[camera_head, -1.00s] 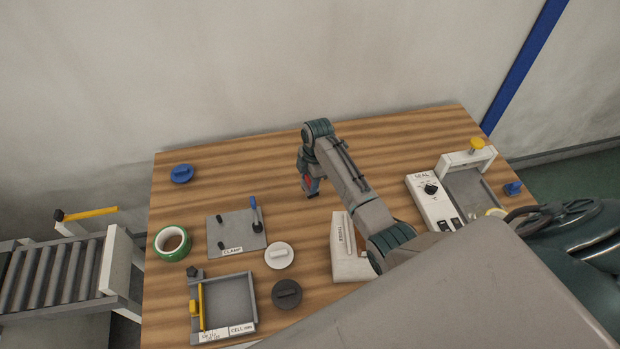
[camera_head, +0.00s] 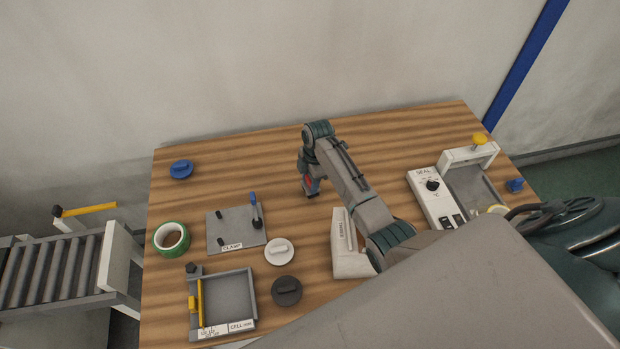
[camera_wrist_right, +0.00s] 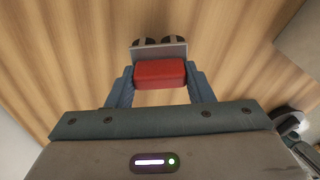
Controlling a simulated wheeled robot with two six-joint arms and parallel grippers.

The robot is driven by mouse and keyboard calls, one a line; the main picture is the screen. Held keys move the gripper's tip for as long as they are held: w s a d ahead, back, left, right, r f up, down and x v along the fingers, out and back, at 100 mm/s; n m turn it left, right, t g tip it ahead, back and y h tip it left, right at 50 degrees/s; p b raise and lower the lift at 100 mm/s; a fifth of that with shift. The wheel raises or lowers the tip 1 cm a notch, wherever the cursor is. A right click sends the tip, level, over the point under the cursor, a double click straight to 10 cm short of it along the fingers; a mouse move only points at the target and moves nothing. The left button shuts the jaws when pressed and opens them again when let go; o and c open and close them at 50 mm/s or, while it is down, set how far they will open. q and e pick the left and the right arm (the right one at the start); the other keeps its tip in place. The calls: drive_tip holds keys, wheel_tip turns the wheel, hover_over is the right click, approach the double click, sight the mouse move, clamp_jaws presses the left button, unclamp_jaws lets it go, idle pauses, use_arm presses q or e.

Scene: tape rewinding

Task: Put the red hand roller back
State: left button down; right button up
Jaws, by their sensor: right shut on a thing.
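The red hand roller (camera_wrist_right: 160,74) shows in the right wrist view as a red block with a grey plate and two dark wheels at its far end. My right gripper (camera_wrist_right: 158,76) is shut on it, one finger on each side of the red block. In the head view my right gripper (camera_head: 311,190) is over the middle of the table, and only a small bit of red shows between its parts. I cannot tell whether the roller touches the wood. My left gripper is not in view.
The wooden table (camera_head: 240,170) is clear around the right gripper. A clamp plate (camera_head: 232,238), green tape roll (camera_head: 171,238), blue knob (camera_head: 181,169), white disc (camera_head: 279,251), dark disc (camera_head: 287,291) and cell tray (camera_head: 252,300) lie left. A white tool block (camera_head: 345,262) and seal unit (camera_head: 430,203) stand nearer right.

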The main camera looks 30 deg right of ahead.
sight(308, 180)
drive_tip(key=shift+f, duration=0.6)
idle(0.4)
drive_tip(key=o, duration=1.3)
drive_tip(key=shift+r+p, duration=1.1)
drive_tip(key=shift+r, duration=2.4)
